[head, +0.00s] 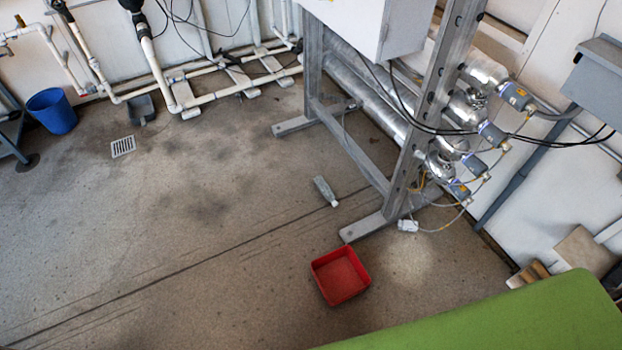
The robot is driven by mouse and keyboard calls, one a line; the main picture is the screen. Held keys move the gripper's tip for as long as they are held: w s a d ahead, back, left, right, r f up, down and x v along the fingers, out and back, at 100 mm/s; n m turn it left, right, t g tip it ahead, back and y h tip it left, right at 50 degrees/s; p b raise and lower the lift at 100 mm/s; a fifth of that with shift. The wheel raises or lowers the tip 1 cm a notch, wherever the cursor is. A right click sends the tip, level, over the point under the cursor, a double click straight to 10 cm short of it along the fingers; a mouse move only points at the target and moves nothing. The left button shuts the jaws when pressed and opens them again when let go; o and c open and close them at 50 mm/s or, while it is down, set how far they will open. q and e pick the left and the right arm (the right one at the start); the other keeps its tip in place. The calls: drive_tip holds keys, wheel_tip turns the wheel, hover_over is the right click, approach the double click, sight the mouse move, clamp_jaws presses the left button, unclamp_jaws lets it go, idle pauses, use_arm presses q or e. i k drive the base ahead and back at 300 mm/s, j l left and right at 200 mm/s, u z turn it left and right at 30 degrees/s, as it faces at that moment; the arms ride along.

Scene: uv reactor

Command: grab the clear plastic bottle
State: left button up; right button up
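A clear plastic bottle (326,191) lies on its side on the concrete floor, near the middle of the head view. It is just left of the metal frame's lower beam and above the red bin in the picture. Nothing covers it. Neither of my grippers shows in the head view.
A red square bin (340,275) sits on the floor below the bottle. The metal reactor frame (362,228) stands to its right, with cables. A green surface (520,325) fills the lower right. A blue bucket (52,111) and white pipes (160,75) are at the back left. The left floor is clear.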

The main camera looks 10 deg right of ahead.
sight(321, 184)
drive_tip(key=i+j+z, duration=0.25)
drive_tip(key=i+z, duration=0.2)
drive_tip(key=i+j+z, duration=0.35)
drive_tip(key=z, duration=0.15)
drive_tip(key=i+j+z, duration=0.25)
drive_tip(key=j+z, duration=0.2)
